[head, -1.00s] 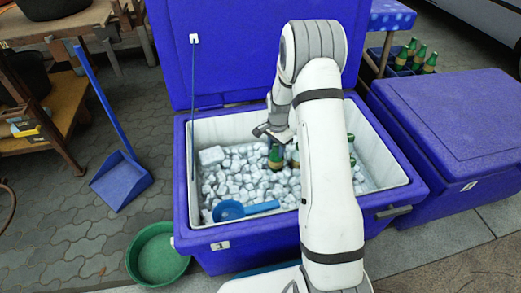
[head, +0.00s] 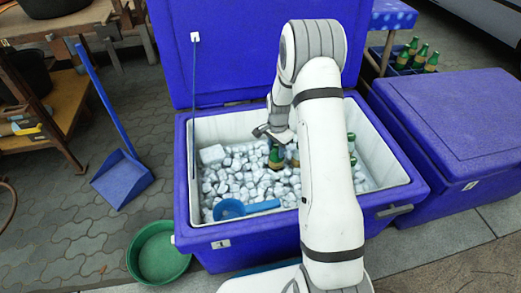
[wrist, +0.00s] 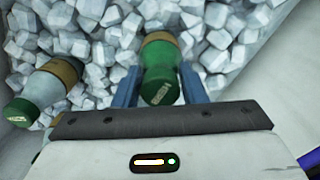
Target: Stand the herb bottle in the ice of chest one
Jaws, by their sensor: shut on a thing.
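Chest one (head: 222,244) is a blue cooler with its lid up and a label "1" on its front. It is filled with ice cubes (head: 240,175). My gripper (wrist: 160,92) is inside the chest, shut on a green bottle with a tan band, the herb bottle (wrist: 160,75); its blue fingers lie on either side of it. In the head view the bottle (head: 276,158) looks upright at the ice; how deep it sits I cannot tell. My arm hides part of the chest.
A blue scoop (head: 232,208) lies on the ice at the front left. A closed blue chest (head: 450,130) stands to the right, with a crate of green bottles (head: 403,68) behind it. A green basin (head: 158,252) and a blue dustpan (head: 122,180) are on the paving at left.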

